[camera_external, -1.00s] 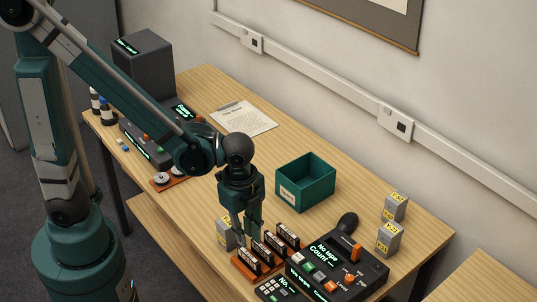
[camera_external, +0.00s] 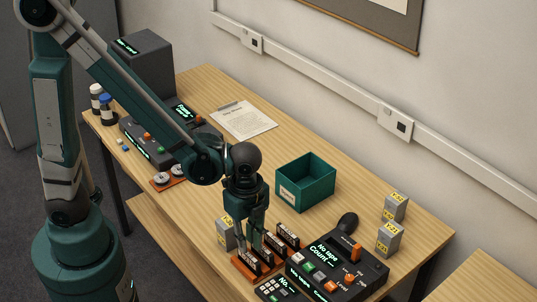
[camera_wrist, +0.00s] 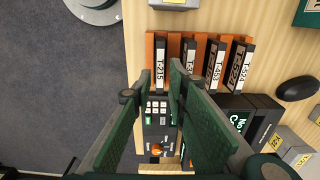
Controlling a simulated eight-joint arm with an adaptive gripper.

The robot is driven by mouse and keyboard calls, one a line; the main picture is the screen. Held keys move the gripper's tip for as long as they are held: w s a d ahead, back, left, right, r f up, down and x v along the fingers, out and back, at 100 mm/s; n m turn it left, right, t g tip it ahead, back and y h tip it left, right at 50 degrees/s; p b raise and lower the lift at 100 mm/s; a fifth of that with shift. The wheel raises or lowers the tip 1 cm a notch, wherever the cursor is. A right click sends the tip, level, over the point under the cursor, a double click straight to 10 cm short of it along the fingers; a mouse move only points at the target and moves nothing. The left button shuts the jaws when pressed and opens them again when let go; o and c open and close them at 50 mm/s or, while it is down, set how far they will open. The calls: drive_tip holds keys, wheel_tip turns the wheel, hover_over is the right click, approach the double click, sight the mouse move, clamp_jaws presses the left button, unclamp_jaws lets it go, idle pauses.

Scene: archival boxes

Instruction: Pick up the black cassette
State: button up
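Several black cassettes with white labels stand upright in an orange rack (camera_external: 238,268). In the wrist view they are labelled T-215 (camera_wrist: 160,66), T-453 (camera_wrist: 189,62), one that looks like T-353 (camera_wrist: 214,63) and one that looks like T-324 (camera_wrist: 239,67). My gripper (camera_wrist: 161,70) is open and points down at the rack. Its two fingers appear on either side of the T-215 cassette, with small gaps showing. In the external view my gripper (camera_external: 250,246) hides part of the cassettes. I cannot tell how deep the fingers reach.
A green open box (camera_external: 305,184) stands behind the rack. A black console (camera_external: 336,268) and a keypad (camera_external: 278,289) are close beside the rack. Grey boxes labelled yellow stand nearby, one (camera_external: 225,232) left of the rack and one (camera_external: 388,241) at right.

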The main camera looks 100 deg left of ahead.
sight(249, 255)
drive_tip(key=shift+f, duration=0.6)
drive_tip(key=shift+f, duration=0.15)
drive_tip(key=shift+f+b, duration=0.75)
drive_tip(key=shift+f, duration=1.75)
clamp_jaws()
